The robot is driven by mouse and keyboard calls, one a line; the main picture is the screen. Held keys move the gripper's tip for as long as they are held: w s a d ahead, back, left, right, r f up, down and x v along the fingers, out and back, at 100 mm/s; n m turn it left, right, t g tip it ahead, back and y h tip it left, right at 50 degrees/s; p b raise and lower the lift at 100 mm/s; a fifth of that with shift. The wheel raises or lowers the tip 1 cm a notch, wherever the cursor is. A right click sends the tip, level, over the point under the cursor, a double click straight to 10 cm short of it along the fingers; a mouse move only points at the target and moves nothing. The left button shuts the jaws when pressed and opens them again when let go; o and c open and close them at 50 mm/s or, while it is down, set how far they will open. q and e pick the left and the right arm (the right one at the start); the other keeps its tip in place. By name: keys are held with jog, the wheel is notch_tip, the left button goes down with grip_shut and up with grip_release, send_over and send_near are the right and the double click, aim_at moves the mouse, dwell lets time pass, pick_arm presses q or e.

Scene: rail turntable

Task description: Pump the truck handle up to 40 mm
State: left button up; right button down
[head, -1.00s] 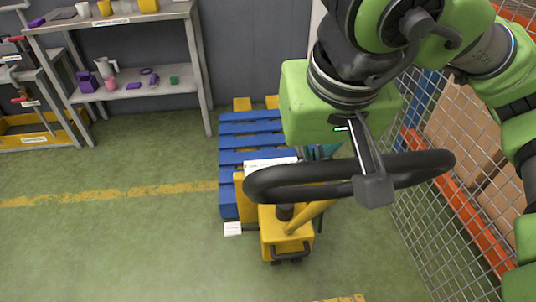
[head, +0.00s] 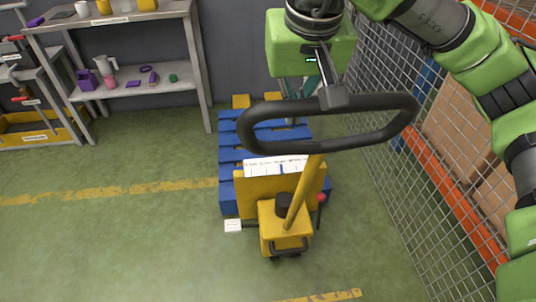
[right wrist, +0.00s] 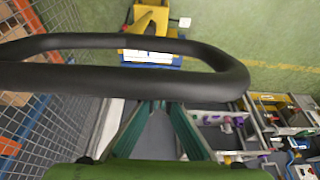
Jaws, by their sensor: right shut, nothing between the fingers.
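The yellow pallet truck (head: 285,228) stands before me, with its yellow shaft (head: 303,195) tilted up to a black loop handle (head: 398,125). The loop also shows large across the right wrist view (right wrist: 225,75). A white scale card (head: 262,167) is on the yellow plate; its reading is too small to make out. A red-knobbed lever (head: 321,198) is beside the body. My right gripper (head: 293,115) is behind the far bar of the loop, partly hidden by it. Its teal fingers are shut and empty; I cannot tell whether they touch the bar. My left gripper is out of view.
A blue pallet (head: 228,185) lies beyond the truck. A mesh fence (head: 385,205) and boxes (head: 455,120) are close on the right. A grey shelf (head: 130,90) with small items stands back left. The green floor on the left is clear.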

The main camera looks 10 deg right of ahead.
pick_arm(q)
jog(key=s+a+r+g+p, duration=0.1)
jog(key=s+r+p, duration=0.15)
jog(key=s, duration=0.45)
pick_arm(e)
jog(key=w+r+p, duration=0.3)
jog(key=w+p, duration=1)
jog(key=w, duration=0.9)
pick_arm(q)
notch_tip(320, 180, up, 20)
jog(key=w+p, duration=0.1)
jog(key=p, duration=0.7)
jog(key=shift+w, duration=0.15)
pick_arm(e)
notch_tip(320, 180, up, 10)
jog(key=shift+f, duration=0.15)
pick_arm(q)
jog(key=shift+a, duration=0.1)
pick_arm(e)
jog(key=shift+w+a, duration=0.1)
